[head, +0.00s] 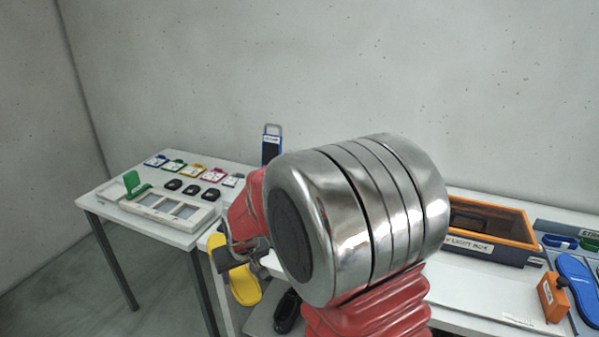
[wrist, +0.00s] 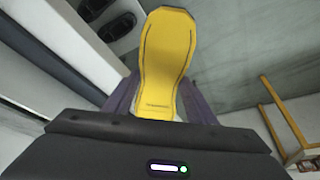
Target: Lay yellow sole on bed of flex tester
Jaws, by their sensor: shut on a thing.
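My gripper (wrist: 160,105) is shut on the yellow sole (wrist: 165,55) near one end of it. In the wrist view the sole stretches away from the jaws, with the floor and a table edge beyond. I cannot make out the flex tester for certain; my arm's large metal joint covers the middle of the head view.
A side table (head: 100,203) at left holds a white compartment tray (head: 208,222), coloured tags and black pieces. At right are an orange-rimmed box (head: 525,233), a blue sole (head: 577,285) and an orange block (head: 551,299). Dark shoes (head: 287,312) sit on a lower shelf.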

